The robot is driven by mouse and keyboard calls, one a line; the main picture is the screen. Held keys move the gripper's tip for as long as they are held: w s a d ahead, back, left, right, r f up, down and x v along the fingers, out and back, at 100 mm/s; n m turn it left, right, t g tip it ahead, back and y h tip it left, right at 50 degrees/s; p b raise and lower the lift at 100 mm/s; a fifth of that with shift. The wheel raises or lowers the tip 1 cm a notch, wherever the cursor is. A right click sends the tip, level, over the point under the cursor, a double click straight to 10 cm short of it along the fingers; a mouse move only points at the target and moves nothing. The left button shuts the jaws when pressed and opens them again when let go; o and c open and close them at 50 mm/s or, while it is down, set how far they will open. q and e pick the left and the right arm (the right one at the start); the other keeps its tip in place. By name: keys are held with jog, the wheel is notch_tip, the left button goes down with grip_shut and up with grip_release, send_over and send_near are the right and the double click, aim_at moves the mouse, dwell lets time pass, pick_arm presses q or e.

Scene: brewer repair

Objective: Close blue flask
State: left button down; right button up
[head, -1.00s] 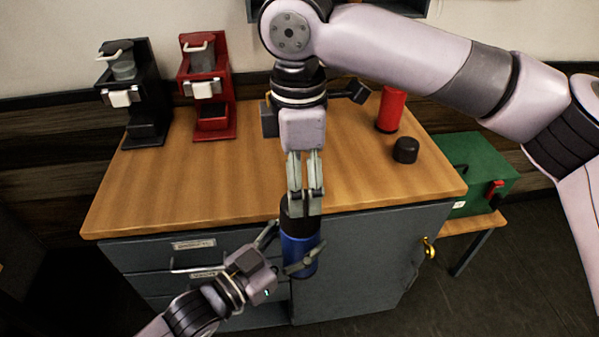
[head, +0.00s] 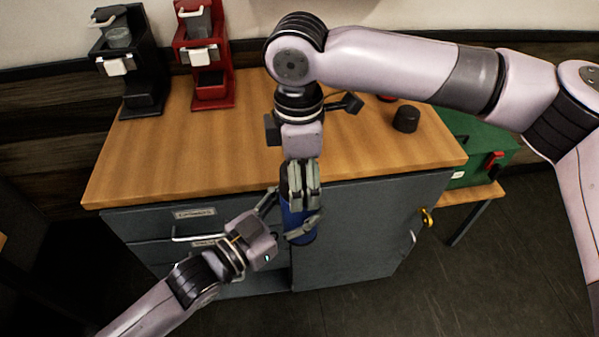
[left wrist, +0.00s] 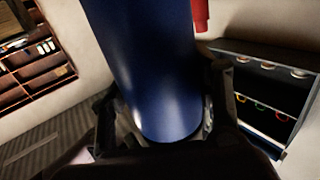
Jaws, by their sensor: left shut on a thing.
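The blue flask (head: 297,222) is off the counter, in front of its front edge, roughly upright. My left gripper (head: 285,217) is shut around its body. In the left wrist view the flask's blue body (left wrist: 160,85) fills the middle, between the fingers. My right gripper (head: 303,197) points down over the flask's top, its fingers overlapping the upper part. The fingers hide the flask's mouth, so I cannot tell whether a cap is seated there or whether these fingers grip anything. A black cap (head: 405,118) sits on the counter at the right.
The wooden counter (head: 200,160) is mostly clear. A black brewer (head: 128,65) and a red brewer (head: 208,60) stand at its back left. A red object is mostly hidden behind my right arm. A green box (head: 478,150) stands on a low bench at the right.

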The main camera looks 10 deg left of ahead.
jog(key=c, duration=1)
jog(key=o, duration=1.4)
jog(key=shift+c, duration=0.2)
jog(key=shift+r, duration=0.15)
notch_tip(320, 180, up, 12)
jog(key=shift+f, duration=0.1)
